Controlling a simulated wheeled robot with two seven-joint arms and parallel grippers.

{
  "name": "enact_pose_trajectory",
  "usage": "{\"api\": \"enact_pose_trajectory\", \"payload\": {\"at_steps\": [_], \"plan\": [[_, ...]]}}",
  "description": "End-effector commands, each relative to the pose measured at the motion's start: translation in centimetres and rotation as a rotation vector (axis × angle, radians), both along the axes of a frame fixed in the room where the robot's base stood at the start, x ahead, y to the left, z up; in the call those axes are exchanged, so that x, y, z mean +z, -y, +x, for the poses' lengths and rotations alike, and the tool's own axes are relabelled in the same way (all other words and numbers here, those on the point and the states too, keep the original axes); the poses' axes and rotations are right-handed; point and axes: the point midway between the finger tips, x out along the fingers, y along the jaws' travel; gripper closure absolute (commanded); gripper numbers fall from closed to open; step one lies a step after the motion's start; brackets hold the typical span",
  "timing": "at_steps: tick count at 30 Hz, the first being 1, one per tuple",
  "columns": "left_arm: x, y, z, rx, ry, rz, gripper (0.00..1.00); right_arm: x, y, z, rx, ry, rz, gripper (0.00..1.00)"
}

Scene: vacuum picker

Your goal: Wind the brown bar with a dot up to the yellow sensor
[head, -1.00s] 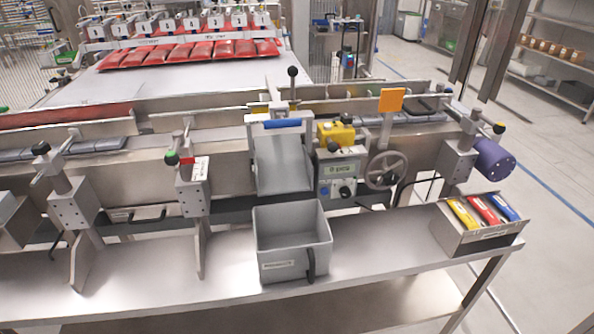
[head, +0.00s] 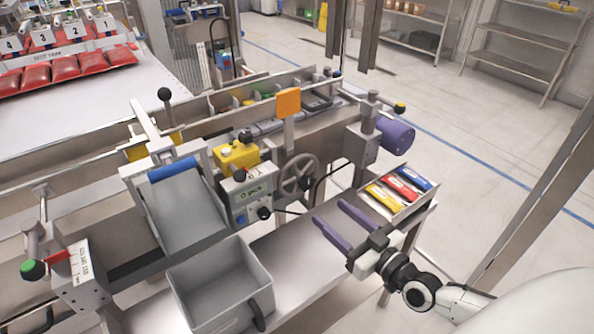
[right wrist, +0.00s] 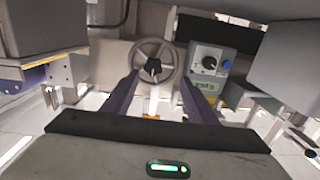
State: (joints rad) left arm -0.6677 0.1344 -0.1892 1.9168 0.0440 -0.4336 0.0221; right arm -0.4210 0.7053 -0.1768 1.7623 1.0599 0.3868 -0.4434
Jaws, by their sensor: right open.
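A grey spoked handwheel (head: 299,175) is on the front of the machine; in the right wrist view the handwheel (right wrist: 153,63) shows between and beyond my fingers. My right gripper (head: 328,211) is open and empty, its two purple fingers apart above the bench, in front of the wheel and not touching it. A yellow unit (head: 237,155), possibly the sensor, sits on top of the grey control box (head: 246,195), left of the wheel. I cannot make out a brown bar with a dot. My left gripper is out of view.
An orange plate (head: 288,102) stands on a post behind the wheel. A purple motor (head: 397,137) sits to the right. A tray (head: 407,208) with yellow, red and blue packs lies beside my right gripper. A grey bin (head: 205,305) stands front left.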

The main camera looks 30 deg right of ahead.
Motion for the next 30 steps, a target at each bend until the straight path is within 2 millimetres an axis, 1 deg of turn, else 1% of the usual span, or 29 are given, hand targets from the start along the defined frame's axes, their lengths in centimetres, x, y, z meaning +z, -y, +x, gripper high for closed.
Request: {"api": "enact_pose_trajectory", "payload": {"at_steps": [1,4,8,11,15,18,21,24,30], "plan": [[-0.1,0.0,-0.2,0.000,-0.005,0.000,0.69,0.6,0.7,0.4,-0.013,0.014,-0.003,0.47],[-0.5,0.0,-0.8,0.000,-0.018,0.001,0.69,1.1,1.2,1.3,-0.026,0.030,-0.001,0.47],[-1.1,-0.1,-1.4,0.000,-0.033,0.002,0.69,1.2,1.1,3.2,-0.026,0.033,0.001,0.47],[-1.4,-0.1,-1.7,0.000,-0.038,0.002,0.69,1.1,0.9,5.0,-0.027,0.032,0.002,0.47],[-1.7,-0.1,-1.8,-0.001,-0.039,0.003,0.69,1.0,0.7,7.5,-0.025,0.030,0.002,0.47],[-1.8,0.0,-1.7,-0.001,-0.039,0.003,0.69,1.0,0.6,8.9,-0.025,0.030,0.001,0.47],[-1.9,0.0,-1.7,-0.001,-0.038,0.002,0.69,0.9,0.4,9.9,-0.025,0.028,0.002,0.47],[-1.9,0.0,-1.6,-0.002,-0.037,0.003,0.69,0.9,0.4,10.5,-0.025,0.026,0.002,0.47],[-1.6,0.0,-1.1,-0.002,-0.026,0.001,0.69,1.0,0.3,10.8,-0.024,0.026,0.002,0.47]]}}
